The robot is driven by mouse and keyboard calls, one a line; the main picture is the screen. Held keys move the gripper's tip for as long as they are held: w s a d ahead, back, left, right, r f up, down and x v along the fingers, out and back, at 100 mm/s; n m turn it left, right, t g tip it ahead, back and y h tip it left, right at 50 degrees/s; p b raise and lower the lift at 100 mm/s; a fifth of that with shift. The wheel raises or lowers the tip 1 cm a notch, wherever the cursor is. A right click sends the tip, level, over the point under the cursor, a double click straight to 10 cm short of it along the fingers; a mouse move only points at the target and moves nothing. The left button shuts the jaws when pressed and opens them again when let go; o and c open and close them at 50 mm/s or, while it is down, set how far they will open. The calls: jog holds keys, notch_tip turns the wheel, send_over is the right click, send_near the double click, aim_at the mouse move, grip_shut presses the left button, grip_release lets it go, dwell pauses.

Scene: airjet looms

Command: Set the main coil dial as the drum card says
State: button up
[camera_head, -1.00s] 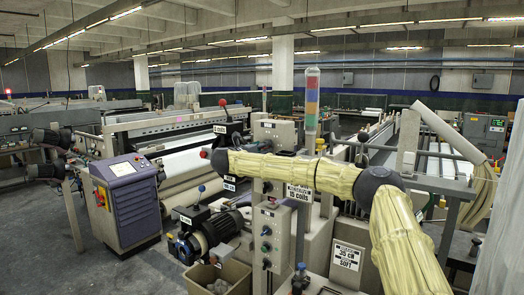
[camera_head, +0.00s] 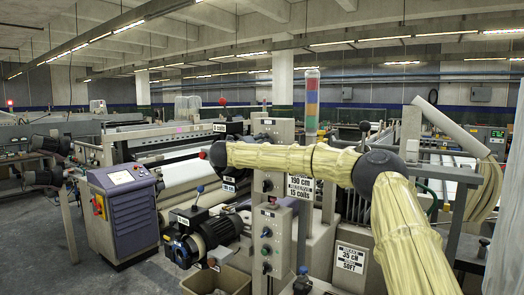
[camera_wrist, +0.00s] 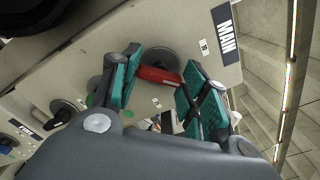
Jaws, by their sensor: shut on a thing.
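In the wrist view, a red handle (camera_wrist: 158,76) stands out from a dark round dial (camera_wrist: 156,58) on a beige panel. A MAIN label (camera_wrist: 225,35) is beside it. My gripper (camera_wrist: 158,85) has its green-padded fingers on either side of the red handle and is shut on it. Where the pointer sits on the scale cannot be read. In the head view, a white card (camera_head: 300,187) reads 190 cm and 15 coils, with one line too small to read. My fingers cannot be made out in that view.
A second card (camera_head: 350,257) reads 35 cm and soft. Other dark knobs (camera_wrist: 62,110) share the panel in the wrist view. A grey post with knobs (camera_head: 266,240), a purple control cabinet (camera_head: 122,205) and an open bin (camera_head: 215,280) stand near my arm.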

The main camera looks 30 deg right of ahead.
jog(key=shift+n, duration=0.3)
jog(key=o, duration=1)
jog(key=shift+a, duration=0.1)
jog(key=v, duration=1.1)
jog(key=shift+s+a, duration=0.15)
jog(key=shift+a, duration=0.2)
jog(key=shift+f, duration=0.15)
